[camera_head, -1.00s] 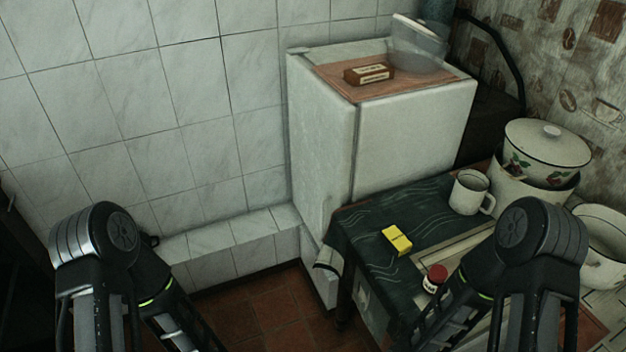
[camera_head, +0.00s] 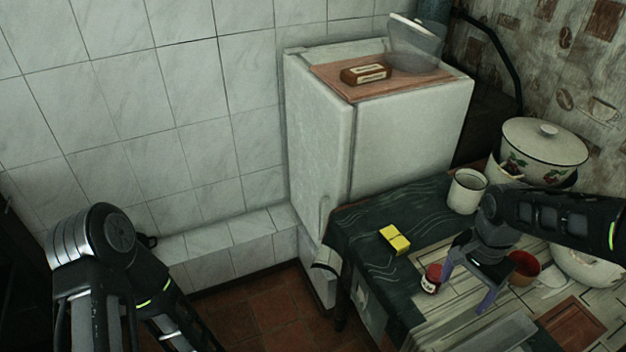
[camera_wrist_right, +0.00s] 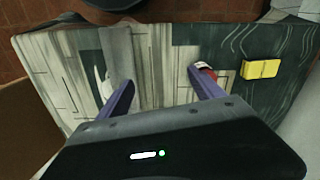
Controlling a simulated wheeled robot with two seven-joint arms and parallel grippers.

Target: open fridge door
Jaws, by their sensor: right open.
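The white fridge (camera_head: 410,145) stands against the tiled wall in the head view. Its door (camera_head: 318,140) is the narrower left face, shut along the seam, with a handle (camera_head: 324,214) low near that seam. My right gripper (camera_head: 464,292) is open and empty, pointing down over the table, to the right of and nearer than the fridge. Its two purple fingers also show spread in the right wrist view (camera_wrist_right: 160,76). My left arm shows at the lower left; its gripper is out of view.
The table (camera_head: 370,232) stands in front of the fridge's right face. On it are a yellow box (camera_head: 394,240), a red-lidded jar (camera_head: 432,279), a white mug (camera_head: 466,191), a red bowl (camera_head: 524,268) and enamel pots (camera_head: 543,150). Tiled floor (camera_head: 262,318) left of the table is clear.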

